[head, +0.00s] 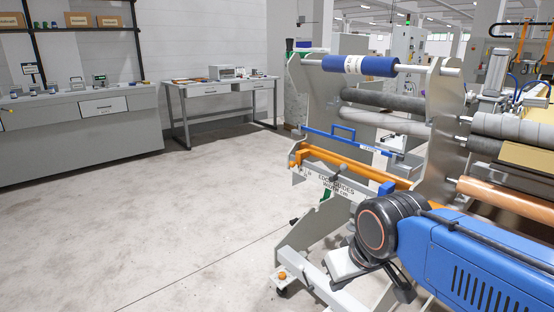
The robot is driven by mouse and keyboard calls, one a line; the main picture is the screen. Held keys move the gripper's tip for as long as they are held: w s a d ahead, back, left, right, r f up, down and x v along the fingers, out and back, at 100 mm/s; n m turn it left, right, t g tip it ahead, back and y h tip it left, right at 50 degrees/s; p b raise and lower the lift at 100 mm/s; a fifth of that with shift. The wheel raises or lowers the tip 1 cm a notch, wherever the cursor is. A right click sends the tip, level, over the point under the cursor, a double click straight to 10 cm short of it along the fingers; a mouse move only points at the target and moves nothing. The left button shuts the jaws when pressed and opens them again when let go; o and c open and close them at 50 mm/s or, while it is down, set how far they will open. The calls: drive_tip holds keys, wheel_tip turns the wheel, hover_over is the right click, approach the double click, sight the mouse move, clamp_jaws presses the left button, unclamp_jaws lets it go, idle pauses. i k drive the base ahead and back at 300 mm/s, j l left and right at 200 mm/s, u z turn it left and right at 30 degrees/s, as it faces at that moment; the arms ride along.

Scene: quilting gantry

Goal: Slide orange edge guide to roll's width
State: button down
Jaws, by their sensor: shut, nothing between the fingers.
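An orange bar (350,164) runs across the near side of the roll stand, above a plate lettered in dark print that seems to read "EDGE GUIDES". An orange end piece (298,156) sits at its left end; I cannot tell which orange part slides. The blue roll (375,66) with a white label lies on a shaft across the stand's top, well above the bar. My gripper (380,274) is shut and empty, low in front of the stand, apart from the orange parts. My black wrist joint partly hides it, and the bar's right end is hard to make out.
A blue rail with a handle (344,133) lies just above the orange bar. The stand's foot (300,262) reaches out low. Benches (85,122) line the wall; the left floor is clear.

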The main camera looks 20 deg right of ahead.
sight(303, 154)
drive_tip(key=i+j+z, duration=0.2)
drive_tip(key=z, duration=0.15)
drive_tip(key=i+j+z, duration=0.1)
drive_tip(key=j+z, duration=0.2)
drive_tip(key=j, duration=0.15)
drive_tip(key=i+j+z, duration=0.1)
drive_tip(key=j+z, duration=0.6)
drive_tip(key=i+j, duration=0.05)
drive_tip(key=j, duration=0.05)
